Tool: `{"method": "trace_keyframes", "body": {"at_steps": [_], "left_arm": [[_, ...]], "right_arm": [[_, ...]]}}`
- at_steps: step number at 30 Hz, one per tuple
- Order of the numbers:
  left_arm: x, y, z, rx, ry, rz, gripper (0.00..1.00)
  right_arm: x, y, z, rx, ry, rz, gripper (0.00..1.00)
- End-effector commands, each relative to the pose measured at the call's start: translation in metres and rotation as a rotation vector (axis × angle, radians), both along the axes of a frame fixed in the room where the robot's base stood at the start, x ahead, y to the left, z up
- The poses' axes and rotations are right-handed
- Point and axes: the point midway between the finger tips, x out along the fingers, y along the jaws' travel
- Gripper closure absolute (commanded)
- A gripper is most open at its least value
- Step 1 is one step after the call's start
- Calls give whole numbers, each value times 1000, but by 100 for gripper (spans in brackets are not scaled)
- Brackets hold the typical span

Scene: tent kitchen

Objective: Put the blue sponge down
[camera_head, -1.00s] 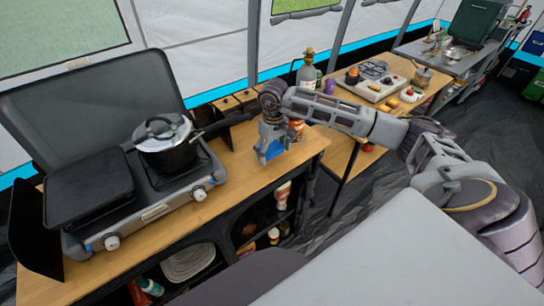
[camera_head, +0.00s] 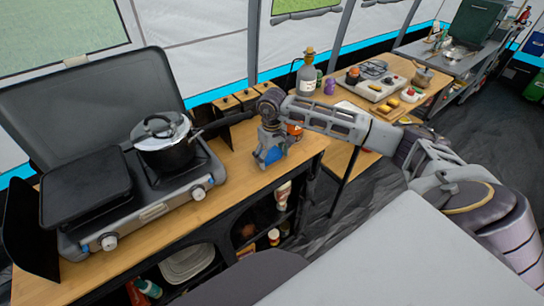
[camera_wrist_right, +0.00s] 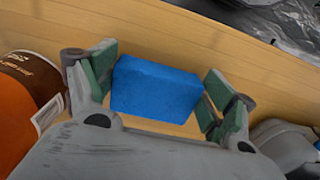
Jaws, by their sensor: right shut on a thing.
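The blue sponge (camera_head: 270,156) is held low at the right end of the wooden counter, right of the stove. My right gripper (camera_head: 271,150) points down and is shut on it. In the right wrist view the sponge (camera_wrist_right: 157,88) lies between the two green-padded fingers of my right gripper (camera_wrist_right: 158,92), with the wooden top behind it. I cannot tell whether its underside touches the wood. My left gripper is not in view.
A camping stove (camera_head: 150,212) with a pot (camera_head: 163,142) stands to the left. An orange-brown container (camera_wrist_right: 28,108) is close beside my right gripper. A bottle (camera_head: 307,75) and a second table (camera_head: 430,92) are beyond. Shelves lie below the counter.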

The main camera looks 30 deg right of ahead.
Motion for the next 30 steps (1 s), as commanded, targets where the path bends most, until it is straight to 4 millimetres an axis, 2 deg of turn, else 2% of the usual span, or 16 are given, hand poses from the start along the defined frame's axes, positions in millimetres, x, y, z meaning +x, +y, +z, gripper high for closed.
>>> {"method": "trace_keyframes", "body": {"at_steps": [1, 4, 5, 14, 23, 30], "left_arm": [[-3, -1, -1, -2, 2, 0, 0], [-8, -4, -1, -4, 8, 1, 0], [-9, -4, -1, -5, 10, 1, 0], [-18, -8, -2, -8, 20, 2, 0], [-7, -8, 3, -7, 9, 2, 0], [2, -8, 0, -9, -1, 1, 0]], "right_arm": [[0, 0, 0, 0, 0, 0, 13], [0, 0, 0, 0, 0, 0, 1], [0, 0, 0, 0, 0, 0, 0], [0, 0, 0, 0, 0, 0, 0], [0, 0, 3, 0, 0, 0, 0], [1, 0, 31, -1, -4, 0, 0]]}}
